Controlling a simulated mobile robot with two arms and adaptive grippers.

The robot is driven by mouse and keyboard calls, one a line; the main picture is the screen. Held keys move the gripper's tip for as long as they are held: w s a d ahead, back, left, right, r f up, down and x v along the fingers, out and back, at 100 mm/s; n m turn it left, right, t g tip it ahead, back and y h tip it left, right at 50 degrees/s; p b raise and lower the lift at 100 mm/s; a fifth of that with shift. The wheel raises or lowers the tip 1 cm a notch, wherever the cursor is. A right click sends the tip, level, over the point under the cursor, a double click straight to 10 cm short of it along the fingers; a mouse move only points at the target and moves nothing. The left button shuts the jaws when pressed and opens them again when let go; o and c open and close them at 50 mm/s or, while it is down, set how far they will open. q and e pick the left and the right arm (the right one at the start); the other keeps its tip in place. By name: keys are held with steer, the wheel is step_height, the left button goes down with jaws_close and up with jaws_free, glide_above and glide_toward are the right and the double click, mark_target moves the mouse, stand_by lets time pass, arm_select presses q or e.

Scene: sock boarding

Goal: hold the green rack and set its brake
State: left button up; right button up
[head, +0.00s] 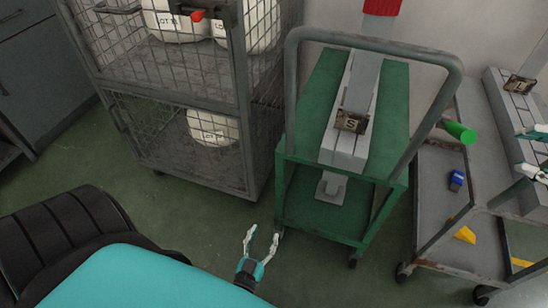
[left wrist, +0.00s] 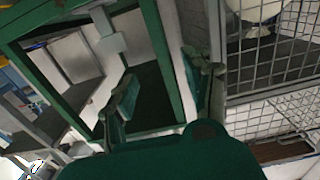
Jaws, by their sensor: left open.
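The green rack (head: 342,231) stands at the centre of the head view, with a grey push handle over it and a grey slotted block (head: 345,150) on its top. Its green post also shows in the left wrist view (left wrist: 160,55). My left gripper (head: 261,240) is open and empty, low by the rack's front left corner. In the left wrist view its fingers (left wrist: 163,90) appear on either side of the post, with no clear contact. I cannot make out the brake. My right gripper (head: 530,152) is cut by the right edge, above the grey cart.
A wire cage cart (head: 245,120) with white sacks stands left of the rack. A grey cart (head: 465,205) stands on the right, with a green cylinder (head: 458,132), a blue piece (head: 456,180) and a yellow wedge (head: 465,234). Green floor is clear in front.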

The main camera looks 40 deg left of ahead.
mark_target(279, 201)
arm_select(q)
steer(key=x, duration=1.4)
steer(key=shift+w+a, duration=0.1)
steer(key=shift+w, duration=0.1)
jaws_close()
